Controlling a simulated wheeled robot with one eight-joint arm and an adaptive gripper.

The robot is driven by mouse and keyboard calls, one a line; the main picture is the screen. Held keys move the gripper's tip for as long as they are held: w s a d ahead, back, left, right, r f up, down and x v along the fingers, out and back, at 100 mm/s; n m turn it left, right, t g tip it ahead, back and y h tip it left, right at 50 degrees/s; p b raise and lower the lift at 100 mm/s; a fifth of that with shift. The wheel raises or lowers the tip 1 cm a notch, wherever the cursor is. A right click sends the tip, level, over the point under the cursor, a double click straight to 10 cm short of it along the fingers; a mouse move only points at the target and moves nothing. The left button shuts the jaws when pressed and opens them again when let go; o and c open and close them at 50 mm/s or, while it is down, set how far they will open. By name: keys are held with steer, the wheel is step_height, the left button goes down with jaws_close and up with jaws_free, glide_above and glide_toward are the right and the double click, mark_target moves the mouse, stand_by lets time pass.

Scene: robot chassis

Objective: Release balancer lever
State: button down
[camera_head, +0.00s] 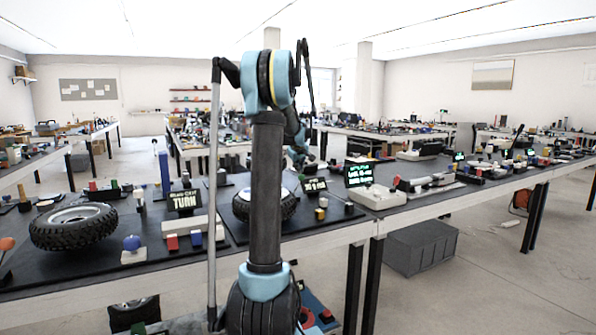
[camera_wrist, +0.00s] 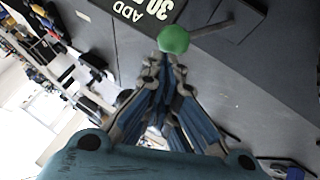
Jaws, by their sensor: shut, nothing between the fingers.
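In the wrist view a green ball (camera_wrist: 173,40) lies just past the tips of my gripper (camera_wrist: 172,72). A thin grey rod (camera_wrist: 212,30) runs from the ball towards a dark box (camera_wrist: 240,14); this looks like the lever. My gripper's fingers come together below the ball, shut and empty; I cannot tell whether they touch it. In the head view my arm hides part of a tyre (camera_head: 288,207) with a pale centre on the bench. A small sign (camera_head: 314,185) stands behind it; its "ADD 30" text also shows in the wrist view (camera_wrist: 150,8).
Left on the bench are another tyre (camera_head: 74,228), a sign reading "TURN" (camera_head: 184,200), and a blue ball (camera_head: 131,243) on a base. Right are a sign with green text (camera_head: 359,174) and a pale device (camera_head: 377,197). A grey crate (camera_head: 420,247) stands on the floor.

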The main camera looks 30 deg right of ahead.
steer(key=shift+a, duration=0.1)
steer(key=shift+a, duration=0.7)
steer(key=w+r+v, duration=0.2)
steer(key=v, duration=1.1)
steer(key=s+a+f+y, duration=0.1)
steer(key=s+a+f, duration=0.1)
steer(key=s+a, duration=0.35)
steer(key=s+a+f, duration=0.3)
steer(key=a, duration=0.5)
steer(key=s+a+f+g+y, duration=0.2)
steer(key=s+a+f, duration=0.5)
steer(key=s+a, duration=0.5)
steer(key=s+a+f+g, duration=0.1)
steer(key=s+a+f, duration=0.4)
steer(key=s+f, duration=0.4)
steer(key=s+a+f+m+g, duration=0.1)
steer(key=s+a+f, duration=0.4)
steer(key=s+f, duration=0.5)
steer(key=s, duration=0.4)
steer(key=shift+m+g+y, duration=0.3)
steer(key=shift+g+y, duration=0.1)
